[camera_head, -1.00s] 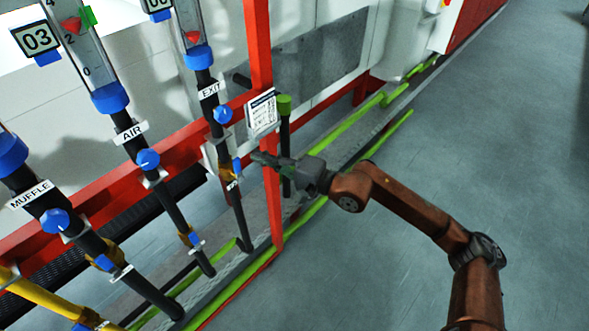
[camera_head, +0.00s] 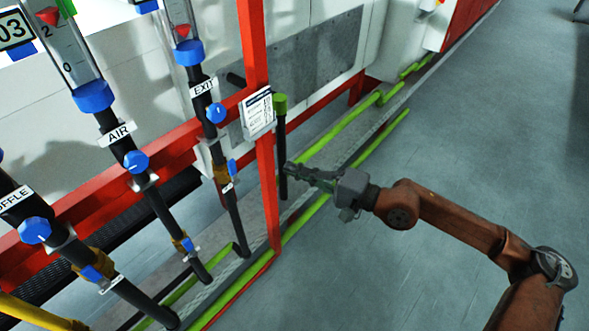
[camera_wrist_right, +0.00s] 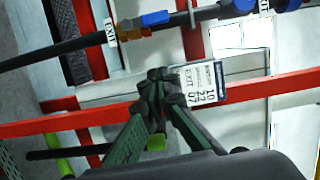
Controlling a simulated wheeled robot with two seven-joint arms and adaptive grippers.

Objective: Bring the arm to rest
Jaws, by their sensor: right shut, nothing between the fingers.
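My right gripper (camera_head: 292,168) is shut and empty, in the middle of the head view. It points left toward the red frame post (camera_head: 266,180) and is a short way right of the EXIT pipe (camera_head: 228,200). In the right wrist view its closed fingertips (camera_wrist_right: 160,76) show in front of the red frame and overlap the edge of a white printed card (camera_wrist_right: 205,83). I cannot tell the exact gap, but in the head view the gripper appears apart from the card and post. My left gripper is not in view.
Black pipes labelled AIR (camera_head: 117,134) and EXIT carry blue knobs (camera_head: 216,112) at the left. A black post with a green cap (camera_head: 280,104) stands near my right gripper. Green pipes (camera_head: 350,130) run along the floor. Open grey floor (camera_head: 480,130) lies to the right.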

